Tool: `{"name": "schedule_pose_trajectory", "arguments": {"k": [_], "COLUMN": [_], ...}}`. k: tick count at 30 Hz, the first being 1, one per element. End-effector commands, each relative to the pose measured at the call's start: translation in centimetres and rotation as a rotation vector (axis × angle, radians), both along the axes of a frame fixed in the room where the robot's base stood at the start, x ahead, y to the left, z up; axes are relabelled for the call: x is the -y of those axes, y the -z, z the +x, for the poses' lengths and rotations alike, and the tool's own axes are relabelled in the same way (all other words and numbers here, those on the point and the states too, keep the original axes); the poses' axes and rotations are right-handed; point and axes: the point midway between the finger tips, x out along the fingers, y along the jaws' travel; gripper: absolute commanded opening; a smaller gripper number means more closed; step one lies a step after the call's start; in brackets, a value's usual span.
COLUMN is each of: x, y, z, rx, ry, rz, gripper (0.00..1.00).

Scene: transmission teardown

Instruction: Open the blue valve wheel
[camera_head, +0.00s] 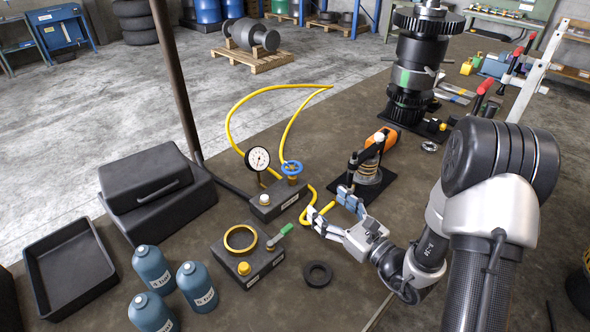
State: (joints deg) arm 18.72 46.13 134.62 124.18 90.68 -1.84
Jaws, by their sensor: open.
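The blue valve wheel (291,167) sits on a brass fitting on top of a dark block (268,205), left of the picture's middle. A round pressure gauge (257,159) stands beside it on the same block. The wheel is fully in view.
A yellow hose (233,112) loops behind the gauge and past my fingers. A second block (247,262) with a green lever and a black ring (318,273) lie nearer. Three blue bottles (151,268) stand left.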

Motion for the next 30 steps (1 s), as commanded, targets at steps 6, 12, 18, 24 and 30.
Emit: {"name": "schedule_pose_trajectory", "arguments": {"k": [6,12,18,24,30], "x": [0.8,-1.3,-3.8,-6.2,-7.8], "y": [1.2,1.2,1.2,1.2,1.2], "z": [1.3,4.1,7.7,11.2,13.8], "rx": [-0.015,-0.011,-0.012,-0.013,-0.014], "ry": [0.056,0.051,0.050,0.051,0.054], "rz": [0.015,0.013,0.014,0.014,0.014], "gripper": [0.73,0.73,0.73,0.73,0.73]}}
